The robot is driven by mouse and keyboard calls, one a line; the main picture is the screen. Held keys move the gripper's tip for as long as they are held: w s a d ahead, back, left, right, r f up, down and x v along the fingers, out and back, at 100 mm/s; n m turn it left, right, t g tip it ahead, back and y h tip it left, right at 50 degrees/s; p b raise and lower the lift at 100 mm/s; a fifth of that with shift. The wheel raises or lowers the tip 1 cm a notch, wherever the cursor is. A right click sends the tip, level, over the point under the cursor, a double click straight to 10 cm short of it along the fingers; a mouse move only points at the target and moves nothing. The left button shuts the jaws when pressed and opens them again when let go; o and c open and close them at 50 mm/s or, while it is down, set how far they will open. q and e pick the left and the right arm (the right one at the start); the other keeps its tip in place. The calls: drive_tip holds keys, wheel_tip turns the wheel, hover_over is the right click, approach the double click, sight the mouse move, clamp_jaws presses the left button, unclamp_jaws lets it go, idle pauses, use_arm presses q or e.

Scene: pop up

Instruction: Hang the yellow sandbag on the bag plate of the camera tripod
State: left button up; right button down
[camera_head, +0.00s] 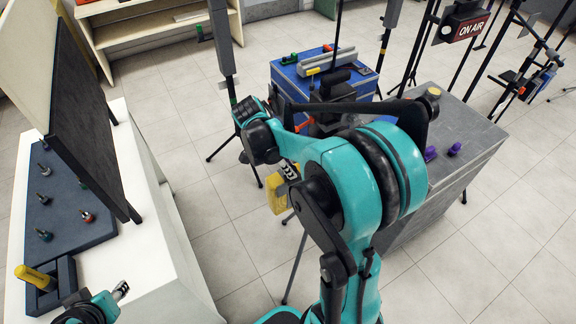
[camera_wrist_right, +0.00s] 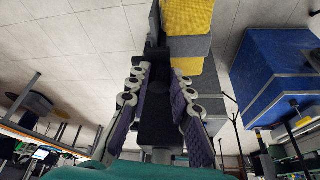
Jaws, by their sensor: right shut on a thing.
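The yellow sandbag (camera_head: 278,196) hangs beside my right gripper (camera_head: 289,170) in the head view, partly hidden. In the right wrist view, the sandbag (camera_wrist_right: 187,17) has yellow and grey parts beyond the fingertips. My right gripper (camera_wrist_right: 158,80) is shut on its dark strap or handle between the purple pads. The camera tripod stands behind my right arm; one thin leg (camera_head: 297,265) shows, and a dark camera (camera_head: 335,88) shows above. The bag plate cannot be made out. My left gripper (camera_head: 121,291) is at the lower left, mostly cut off; its jaw opening is unclear.
A blue-topped cart (camera_head: 290,78) stands behind the arm, and a grey cabinet (camera_head: 465,140) with purple items is at right. A white table (camera_head: 150,255) with a dark upright panel (camera_head: 85,120) is at left. Several light stands surround the tiled floor.

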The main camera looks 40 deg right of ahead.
drive_tip(key=shift+f, duration=0.1)
idle(0.3)
drive_tip(key=c, duration=1.3)
unclamp_jaws()
drive_tip(key=shift+s, duration=0.1)
drive_tip(key=v, duration=1.2)
drive_tip(key=s+a+f+n+t+y, duration=0.1)
drive_tip(key=s+a+f+n+t, duration=0.1)
drive_tip(key=n, duration=0.5)
drive_tip(key=s+a+f+n+t+y, duration=0.1)
drive_tip(key=s+a+f+n+t, duration=0.1)
drive_tip(key=s+a+n+t, duration=0.2)
drive_tip(key=s+a+f+n+t+y, duration=0.1)
drive_tip(key=s+a+n+t+y, duration=0.1)
drive_tip(key=a+n, duration=0.5)
drive_tip(key=shift+s+a+f+n+t, duration=0.15)
drive_tip(key=shift+s+n, duration=0.2)
drive_tip(key=shift+n, duration=0.45)
drive_tip(key=shift+s+d+f+n+t, duration=0.1)
drive_tip(key=shift+s+f+n+t, duration=0.2)
drive_tip(key=shift+n, duration=0.5)
drive_tip(key=shift+s+a+r+n+t, duration=0.1)
drive_tip(key=shift+s+n, duration=0.3)
drive_tip(key=shift+n, duration=0.4)
